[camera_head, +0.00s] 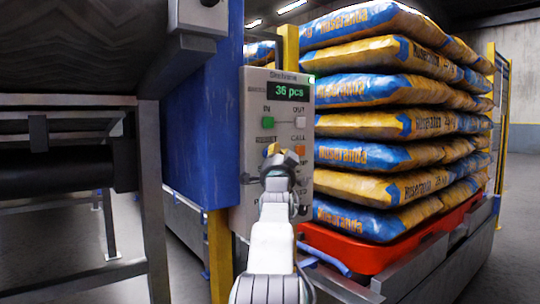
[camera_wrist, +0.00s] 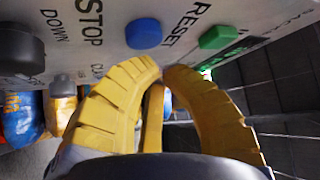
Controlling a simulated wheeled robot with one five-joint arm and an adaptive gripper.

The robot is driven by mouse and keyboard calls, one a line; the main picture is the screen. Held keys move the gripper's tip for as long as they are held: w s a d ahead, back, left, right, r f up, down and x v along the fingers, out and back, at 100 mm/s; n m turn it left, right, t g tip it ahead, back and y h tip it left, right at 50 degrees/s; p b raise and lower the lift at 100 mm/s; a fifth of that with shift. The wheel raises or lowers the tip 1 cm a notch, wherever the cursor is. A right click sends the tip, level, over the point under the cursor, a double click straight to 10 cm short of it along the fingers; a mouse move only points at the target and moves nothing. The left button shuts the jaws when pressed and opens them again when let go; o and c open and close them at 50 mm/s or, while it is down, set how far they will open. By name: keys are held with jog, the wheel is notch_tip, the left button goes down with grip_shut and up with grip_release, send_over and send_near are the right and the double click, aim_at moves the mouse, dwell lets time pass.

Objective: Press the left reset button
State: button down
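The grey control panel (camera_head: 255,95) stands upright left of the sack stack, with a display reading "36 pcs". In the wrist view, a blue button (camera_wrist: 144,33) sits by the RESET lettering, with a green button (camera_wrist: 217,37) on the lettering's other side. My gripper (camera_wrist: 162,72) has yellow curved fingers that converge with their tips together and nothing visible between them. The tips are just below the blue button in that picture; contact cannot be told. In the head view, my gripper (camera_head: 272,150) is in front of the left RESET label and hides most of the button there.
The panel also carries a green button (camera_head: 268,122) under IN and an orange button (camera_head: 299,149) under CALL. A dark knob (camera_wrist: 20,47) shows in the wrist view. Yellow-and-blue sacks (camera_head: 365,122) stand on a red pallet (camera_head: 375,252) at right. A blue housing (camera_head: 200,125) is left.

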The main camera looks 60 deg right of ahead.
jog(key=shift+w, duration=0.15)
jog(key=shift+w+d, duration=0.2)
jog(key=shift+w, duration=0.05)
jog(key=shift+w+d+p, duration=0.2)
jog(key=shift+w+p, duration=0.25)
jog(key=shift+w, duration=0.05)
dwell(1.8)
